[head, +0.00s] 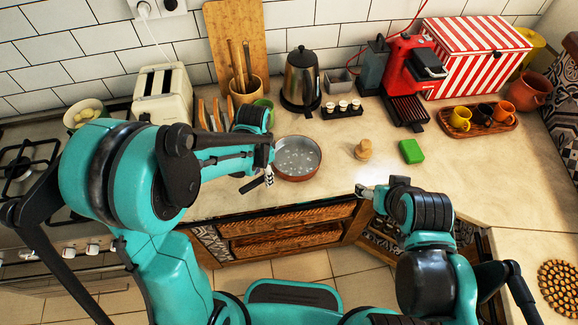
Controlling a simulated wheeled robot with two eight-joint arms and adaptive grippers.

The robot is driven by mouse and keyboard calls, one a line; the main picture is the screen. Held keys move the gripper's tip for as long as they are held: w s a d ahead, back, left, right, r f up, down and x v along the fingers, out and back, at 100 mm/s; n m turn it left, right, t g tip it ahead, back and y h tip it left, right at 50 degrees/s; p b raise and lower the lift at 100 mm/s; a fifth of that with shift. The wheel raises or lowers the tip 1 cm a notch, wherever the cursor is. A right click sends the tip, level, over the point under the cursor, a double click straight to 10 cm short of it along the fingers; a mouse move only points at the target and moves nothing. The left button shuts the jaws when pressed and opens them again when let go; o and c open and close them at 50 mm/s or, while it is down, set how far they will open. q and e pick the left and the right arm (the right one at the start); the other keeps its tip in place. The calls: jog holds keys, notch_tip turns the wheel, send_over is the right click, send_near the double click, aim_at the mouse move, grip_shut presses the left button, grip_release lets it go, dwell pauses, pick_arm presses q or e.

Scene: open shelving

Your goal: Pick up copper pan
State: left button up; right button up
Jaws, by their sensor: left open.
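The copper pan (297,158) sits on the counter near its front edge. It has a copper-coloured wall and a grey speckled inside. Its dark handle (252,185) points to the lower left. My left gripper (268,176) is open beside the pan's left rim, at the handle. I cannot tell whether it touches the handle, and the arm hides part of that area. My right gripper (363,191) is over the counter's front edge, to the right of the pan and apart from it. Its fingers are too small to read.
A kettle (301,79), a toaster (163,95), a utensil pot (247,91) and a red coffee machine (408,75) stand behind. The counter between pan and mill is clear.

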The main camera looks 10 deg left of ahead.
pick_arm(q)
notch_tip(320, 180, down, 3)
jog(key=shift+r+b, duration=0.2)
jog(key=shift+b, duration=0.1)
grip_shut()
jog(key=shift+r, duration=0.15)
